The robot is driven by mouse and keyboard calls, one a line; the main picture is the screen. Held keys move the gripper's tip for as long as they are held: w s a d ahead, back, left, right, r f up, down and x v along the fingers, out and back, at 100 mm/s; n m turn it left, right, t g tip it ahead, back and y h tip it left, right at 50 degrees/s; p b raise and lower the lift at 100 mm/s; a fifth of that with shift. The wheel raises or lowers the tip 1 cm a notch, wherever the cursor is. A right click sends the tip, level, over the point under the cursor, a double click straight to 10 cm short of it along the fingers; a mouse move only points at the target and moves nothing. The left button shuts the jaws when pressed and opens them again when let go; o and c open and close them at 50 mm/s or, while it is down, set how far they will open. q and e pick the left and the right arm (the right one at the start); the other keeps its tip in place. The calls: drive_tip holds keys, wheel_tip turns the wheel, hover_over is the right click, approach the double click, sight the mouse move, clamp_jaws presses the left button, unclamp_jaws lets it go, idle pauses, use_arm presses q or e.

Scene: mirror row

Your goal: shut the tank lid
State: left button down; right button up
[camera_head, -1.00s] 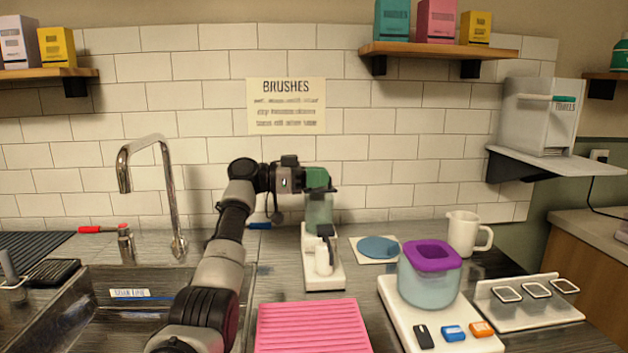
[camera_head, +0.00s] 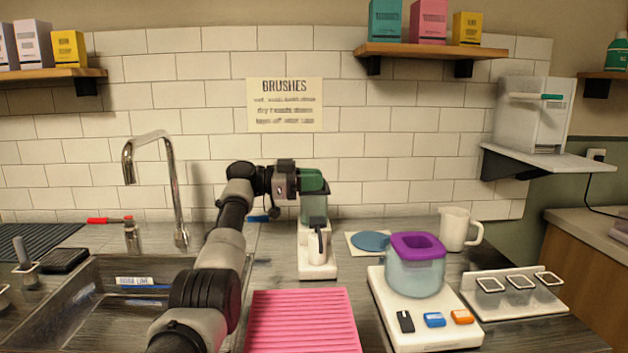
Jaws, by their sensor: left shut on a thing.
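The tank (camera_head: 314,208) is a small translucent green container at the top of a white stand against the tiled wall. Its green lid (camera_head: 313,182) sits at the tank's top and looks nearly level. I cannot tell whether any gap is left under it. My left gripper (camera_head: 300,182) reaches in from the left at lid height and is shut on the lid. Its fingertips are partly hidden against the green. My right gripper is not in view.
A pink ribbed mat (camera_head: 303,322) lies in front. A purple-rimmed container (camera_head: 415,268) on a white base stands to the right. The tap (camera_head: 170,185) and sink are on the left.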

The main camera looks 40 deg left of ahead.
use_arm(q)
drive_tip(key=c, duration=1.5)
unclamp_jaws()
drive_tip(key=o, duration=0.3)
drive_tip(key=shift+w+a+f, duration=0.1)
drive_tip(key=v, duration=1.1)
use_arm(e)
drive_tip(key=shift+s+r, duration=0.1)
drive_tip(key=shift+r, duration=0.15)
